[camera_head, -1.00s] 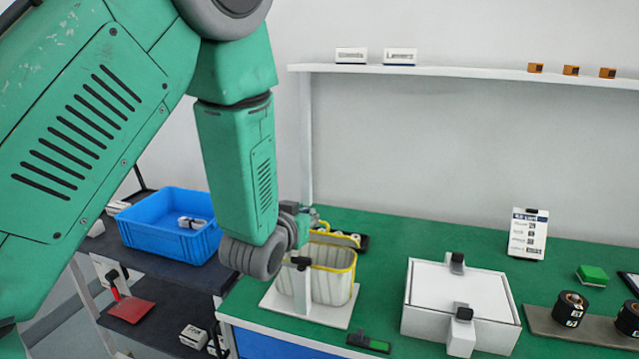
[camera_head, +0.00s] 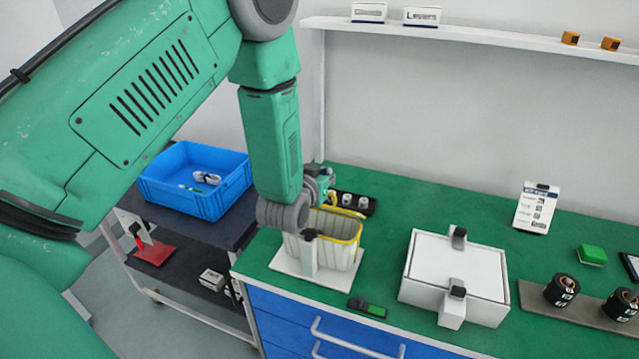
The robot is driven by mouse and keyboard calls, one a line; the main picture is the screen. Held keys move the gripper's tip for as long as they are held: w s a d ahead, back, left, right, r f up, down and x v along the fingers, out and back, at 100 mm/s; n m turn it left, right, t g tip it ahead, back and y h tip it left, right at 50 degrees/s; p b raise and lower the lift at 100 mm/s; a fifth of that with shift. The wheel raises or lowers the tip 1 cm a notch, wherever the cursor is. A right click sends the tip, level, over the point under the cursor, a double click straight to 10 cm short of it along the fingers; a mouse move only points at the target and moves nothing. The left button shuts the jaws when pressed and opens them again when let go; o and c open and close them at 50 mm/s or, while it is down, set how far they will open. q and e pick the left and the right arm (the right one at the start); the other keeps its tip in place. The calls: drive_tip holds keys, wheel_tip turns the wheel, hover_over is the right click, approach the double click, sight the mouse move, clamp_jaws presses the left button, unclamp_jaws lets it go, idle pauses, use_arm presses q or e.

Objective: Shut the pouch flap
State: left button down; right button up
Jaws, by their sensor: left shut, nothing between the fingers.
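The pouch (camera_head: 335,252) is a cream, ribbed container with a yellow rim, standing on a white base plate (camera_head: 289,263) on the green bench. Its mouth shows open at the right, with part of the yellow edge raised at the back. My left gripper (camera_head: 326,182) is at the pouch's back left, just above the rim, largely hidden behind my own wrist. It is shut with nothing held. I cannot tell whether it touches the flap. My right gripper is out of view.
A white box (camera_head: 455,262) with two black-topped latches stands right of the pouch. A black tray (camera_head: 367,205) with small round parts lies behind it. A small black and green device (camera_head: 367,308) lies in front. A blue bin (camera_head: 190,172) stands on the left cart. Black rolls (camera_head: 562,290) stand far right.

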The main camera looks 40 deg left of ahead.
use_arm(q)
wheel_tip(320, 180, down, 4)
drive_tip(key=shift+a+r+b, duration=0.15)
drive_tip(key=shift+r+b, duration=0.05)
drive_tip(key=shift+b, duration=0.8)
drive_tip(key=shift+s+d+f, duration=0.15)
drive_tip(key=shift+s+d, duration=0.15)
drive_tip(key=shift+s, duration=0.1)
drive_tip(key=shift+w, duration=0.25)
drive_tip(key=shift+a, duration=0.2)
drive_tip(key=shift+s+d+b, duration=0.1)
drive_tip(key=shift+d+b, duration=0.05)
drive_tip(key=shift+b, duration=0.25)
drive_tip(key=shift+f, duration=0.1)
